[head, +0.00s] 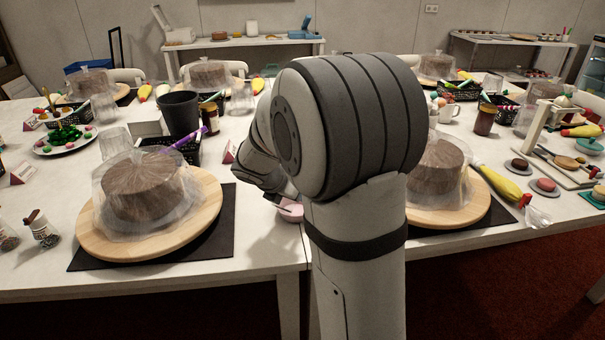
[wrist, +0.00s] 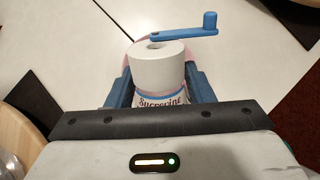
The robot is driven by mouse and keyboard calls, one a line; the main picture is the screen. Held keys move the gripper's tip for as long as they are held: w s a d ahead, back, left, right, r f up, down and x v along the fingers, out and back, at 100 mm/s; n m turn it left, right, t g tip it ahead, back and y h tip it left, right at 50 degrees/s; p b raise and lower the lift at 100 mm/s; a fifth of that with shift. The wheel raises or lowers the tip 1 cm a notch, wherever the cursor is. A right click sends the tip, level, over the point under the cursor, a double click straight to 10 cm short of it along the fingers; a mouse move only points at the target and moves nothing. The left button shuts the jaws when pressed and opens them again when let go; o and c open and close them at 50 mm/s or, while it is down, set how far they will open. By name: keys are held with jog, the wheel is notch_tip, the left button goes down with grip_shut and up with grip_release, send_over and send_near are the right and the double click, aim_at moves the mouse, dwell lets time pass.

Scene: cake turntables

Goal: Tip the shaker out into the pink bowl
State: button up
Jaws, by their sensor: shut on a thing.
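The shaker (wrist: 158,68) is a white cylinder with a blue crank on top and a blue-trimmed label, filling the middle of the wrist view. My gripper (wrist: 160,92) is shut on it, with a blue finger on each side. The pink bowl (head: 291,214) stands near the table's front edge in the head view, beside my arm and partly hidden by it. In the wrist view only a little pink shows behind the shaker. I cannot tell the shaker's exact height over the bowl. My arm hides most of the gripper in the head view.
A wrapped cake on a wooden turntable (head: 205,213) stands left on a black mat (head: 220,250); another turntable (head: 478,205) stands right. A black cup (head: 180,112) and purple-handled tool are behind. Small jars (head: 43,232) stand at far left. White table is clear around the bowl.

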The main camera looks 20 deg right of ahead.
jog(key=shift+s+a+r+g+y+p, duration=0.15)
jog(key=shift+g+y+p, duration=0.4)
jog(key=shift+p, duration=2.1)
jog(key=shift+s+a+r+g+y+p, duration=0.15)
jog(key=shift+g+y+p, duration=0.35)
jog(key=shift+p, duration=2.15)
jog(key=shift+f+y+p, duration=0.15)
jog(key=shift+y+p, duration=0.1)
jog(key=shift+p, duration=0.45)
jog(key=y+p, duration=0.1)
jog(key=p, duration=0.5)
jog(key=g+y+p, duration=0.1)
jog(key=p, duration=0.5)
jog(key=shift+s+a+f, duration=0.2)
jog(key=shift+a, duration=0.15)
jog(key=p, duration=0.5)
jog(key=shift+g+y, duration=0.35)
jog(key=shift+y, duration=0.05)
jog(key=p, duration=0.4)
jog(key=shift+s, duration=0.1)
